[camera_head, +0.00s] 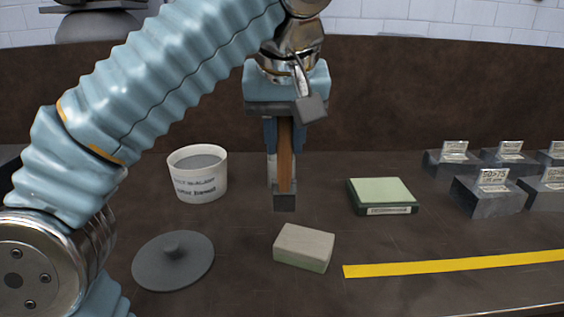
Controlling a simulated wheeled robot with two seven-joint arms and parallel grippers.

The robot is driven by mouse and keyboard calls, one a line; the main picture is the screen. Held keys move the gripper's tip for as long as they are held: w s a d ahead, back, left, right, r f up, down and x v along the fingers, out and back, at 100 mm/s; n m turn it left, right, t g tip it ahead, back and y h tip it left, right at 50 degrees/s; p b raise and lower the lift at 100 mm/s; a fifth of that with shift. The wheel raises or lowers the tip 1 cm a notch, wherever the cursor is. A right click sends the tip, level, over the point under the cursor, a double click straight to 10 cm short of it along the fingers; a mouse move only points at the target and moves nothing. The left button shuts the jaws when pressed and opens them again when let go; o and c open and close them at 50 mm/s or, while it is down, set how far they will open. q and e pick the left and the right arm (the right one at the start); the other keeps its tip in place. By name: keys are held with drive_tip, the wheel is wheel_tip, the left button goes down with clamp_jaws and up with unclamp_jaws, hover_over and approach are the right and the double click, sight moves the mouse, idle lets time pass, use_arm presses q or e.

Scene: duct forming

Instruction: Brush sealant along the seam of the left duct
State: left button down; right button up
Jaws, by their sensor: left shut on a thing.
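My left gripper (285,137) is shut on a brush (286,158) with a wooden handle, held upright with its dark grey tip (285,201) pointing down. The tip is above the dark worktop, just behind a pale beige block (304,247). A white labelled tub (198,173) with grey contents, seemingly the sealant, stands open to the left of the brush. Its round grey lid (173,260) seems to be the knobbed disc lying in front. I cannot make out a duct or a seam. My right gripper is not in view.
A green-topped box (382,195) lies right of the brush. Several dark grey blocks with label plates (490,196) stand at the far right. A yellow strip (455,264) runs along the front right. My left arm covers much of the left side.

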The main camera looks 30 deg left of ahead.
use_arm(q)
drive_tip(key=w+a+r+t+y+p, duration=0.1)
drive_tip(key=a+r+t+p, duration=0.15)
drive_tip(key=a, duration=0.85)
drive_tip(key=w+a+r+t+y+p, duration=0.1)
drive_tip(key=w+a+r+p, duration=0.15)
drive_tip(key=a, duration=0.85)
drive_tip(key=f+b, duration=0.1)
drive_tip(key=f, duration=0.1)
drive_tip(key=f+b, duration=0.1)
drive_tip(key=b, duration=0.1)
drive_tip(key=s+f+b, duration=0.1)
drive_tip(key=f+b, duration=0.1)
drive_tip(key=shift+a+f, duration=0.35)
drive_tip(key=shift+f+b, duration=0.35)
drive_tip(key=shift+f, duration=0.2)
